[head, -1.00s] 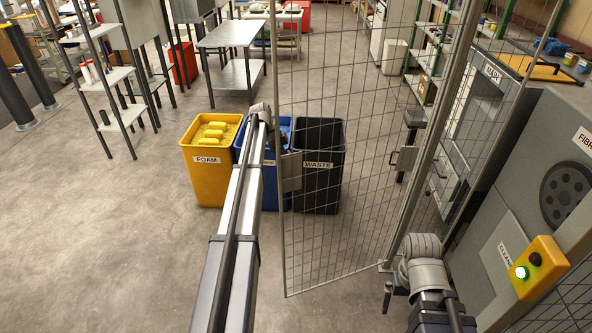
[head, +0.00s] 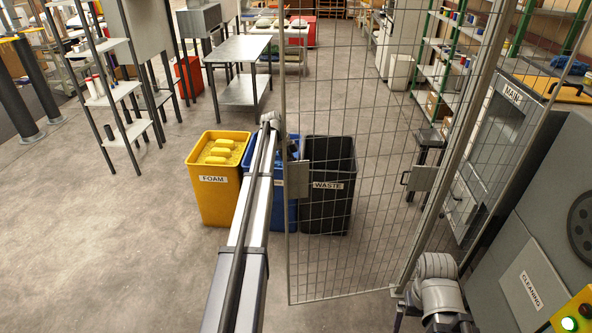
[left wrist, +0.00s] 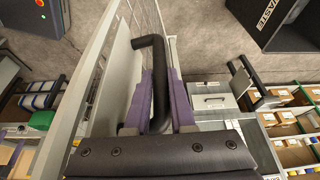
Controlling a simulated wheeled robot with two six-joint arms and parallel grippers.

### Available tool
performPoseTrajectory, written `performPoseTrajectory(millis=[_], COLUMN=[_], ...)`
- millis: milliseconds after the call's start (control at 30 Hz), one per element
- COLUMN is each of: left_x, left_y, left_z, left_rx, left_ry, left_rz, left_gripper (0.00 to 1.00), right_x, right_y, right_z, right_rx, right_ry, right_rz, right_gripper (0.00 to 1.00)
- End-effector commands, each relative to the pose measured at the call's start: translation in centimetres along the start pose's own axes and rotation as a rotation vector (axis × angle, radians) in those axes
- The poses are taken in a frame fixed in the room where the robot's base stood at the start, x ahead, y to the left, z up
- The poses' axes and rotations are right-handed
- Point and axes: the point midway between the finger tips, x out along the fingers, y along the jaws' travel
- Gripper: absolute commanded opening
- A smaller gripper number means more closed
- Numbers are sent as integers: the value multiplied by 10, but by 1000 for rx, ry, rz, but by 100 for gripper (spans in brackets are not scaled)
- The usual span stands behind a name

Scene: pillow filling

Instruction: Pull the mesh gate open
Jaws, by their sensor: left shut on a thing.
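The wire mesh gate (head: 365,130) stands in the middle of the head view, at an angle, its free edge on the left and its post on the right. A plate (head: 298,175) sits at that free edge. My left arm reaches forward to this edge; its gripper is mostly hidden there behind the arm. In the left wrist view the purple fingers of my left gripper (left wrist: 160,98) are shut on a black bent handle (left wrist: 151,45) on the gate. My right gripper (head: 408,318) is low beside the gate's post, partly cut off; its jaws are unclear.
A yellow FOAM bin (head: 216,200), a blue bin (head: 284,205) and a black WASTE bin (head: 330,205) stand beyond the gate's free edge. A grey machine (head: 530,230) is close on the right. Open floor (head: 110,240) lies to the left.

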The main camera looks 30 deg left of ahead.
Motion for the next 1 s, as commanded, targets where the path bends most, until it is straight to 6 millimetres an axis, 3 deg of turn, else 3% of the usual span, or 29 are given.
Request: performPoseTrajectory(millis=[33, 67, 300, 667, 1000], left_x=[0, 0, 0, -3, -36], left_y=[0, 0, 0, 0, 0], left_z=[-1, -1, -1, -1, -2], left_rx=[0, 0, 1, 1, -1], left_ry=[0, 0, 1, 1, 1], left_rz=[2, 2, 1, 0, 0], left_gripper=[0, 25, 52, 52, 52], right_x=[0, 0, 0, -3, -34], right_y=[0, 0, 0, 0, 3], right_z=[0, 0, 0, 0, 2], right_rx=[0, 0, 0, 0, 6], right_ry=[0, 0, 0, 0, 0], right_rz=[0, 0, 0, 0, -1], right_gripper=[100, 100, 100, 100, 100])
